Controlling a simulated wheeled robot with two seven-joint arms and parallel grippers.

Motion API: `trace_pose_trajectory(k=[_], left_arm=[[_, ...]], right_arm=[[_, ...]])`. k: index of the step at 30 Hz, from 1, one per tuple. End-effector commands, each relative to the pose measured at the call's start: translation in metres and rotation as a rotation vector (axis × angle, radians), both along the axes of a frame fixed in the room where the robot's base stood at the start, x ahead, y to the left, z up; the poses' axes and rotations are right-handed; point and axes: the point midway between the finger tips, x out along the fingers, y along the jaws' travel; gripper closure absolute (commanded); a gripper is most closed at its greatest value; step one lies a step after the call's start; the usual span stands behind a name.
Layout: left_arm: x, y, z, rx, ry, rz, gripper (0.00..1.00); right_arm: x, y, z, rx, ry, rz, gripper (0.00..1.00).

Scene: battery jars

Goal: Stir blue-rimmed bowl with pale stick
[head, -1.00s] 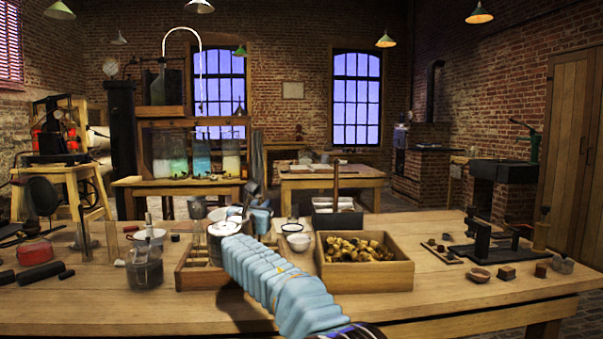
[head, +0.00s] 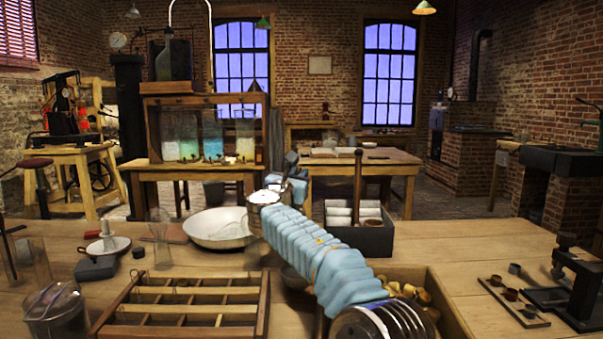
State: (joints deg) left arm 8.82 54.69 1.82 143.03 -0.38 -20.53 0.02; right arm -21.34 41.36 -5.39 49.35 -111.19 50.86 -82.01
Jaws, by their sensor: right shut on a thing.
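My right gripper (head: 291,172) is out over the table's far edge at the end of my blue-sleeved arm. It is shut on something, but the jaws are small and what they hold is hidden. A wide white bowl (head: 215,232) stands on the table to the left of the gripper and arm. I cannot make out a blue rim on it. A small dark bowl (head: 294,279) is partly hidden by the sleeve. I cannot pick out the pale stick. My left gripper is not in view.
An empty wooden divided tray (head: 183,281) lies at the front. A glass jar (head: 55,315) is at its left. A dark box (head: 376,238) holds white rolls and an upright brown rod (head: 357,190). A wooden crate (head: 455,318) of brass-coloured pieces lies beside my arm.

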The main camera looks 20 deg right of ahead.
Motion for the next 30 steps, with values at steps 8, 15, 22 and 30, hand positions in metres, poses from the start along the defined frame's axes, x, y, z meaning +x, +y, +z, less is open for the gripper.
trace_pose_trajectory(k=[8,15,22,30], left_arm=[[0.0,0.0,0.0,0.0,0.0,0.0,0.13],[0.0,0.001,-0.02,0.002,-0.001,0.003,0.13],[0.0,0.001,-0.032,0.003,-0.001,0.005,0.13],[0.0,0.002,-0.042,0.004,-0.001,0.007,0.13]], right_arm=[[-0.005,-0.001,-0.022,-0.002,0.002,0.001,1.0],[-0.009,-0.002,-0.047,0.0,0.001,0.001,1.0],[-0.005,-0.001,-0.067,-0.001,0.001,0.001,1.0],[-0.001,0.0,-0.087,-0.002,0.001,0.0,1.0]])
